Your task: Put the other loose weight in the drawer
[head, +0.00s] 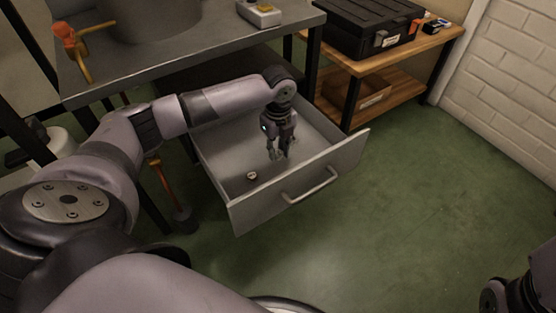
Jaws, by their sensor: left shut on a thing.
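The drawer (262,205) is pulled open below the grey workbench. A small weight (252,175) lies on its floor, left of my left gripper. My left gripper (278,154) points down inside the open drawer, low over its floor. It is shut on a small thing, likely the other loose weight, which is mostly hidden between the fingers. I cannot tell whether that thing touches the drawer floor. Part of my right arm's dark end (515,295) shows at the lower right corner, and its fingers cannot be made out.
The grey workbench (200,50) stands above the drawer, with a large grey cylinder (150,15) and a small device (259,13) on it. A wooden shelf unit (400,55) with a black case (365,25) is at the right. The green floor in front is clear.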

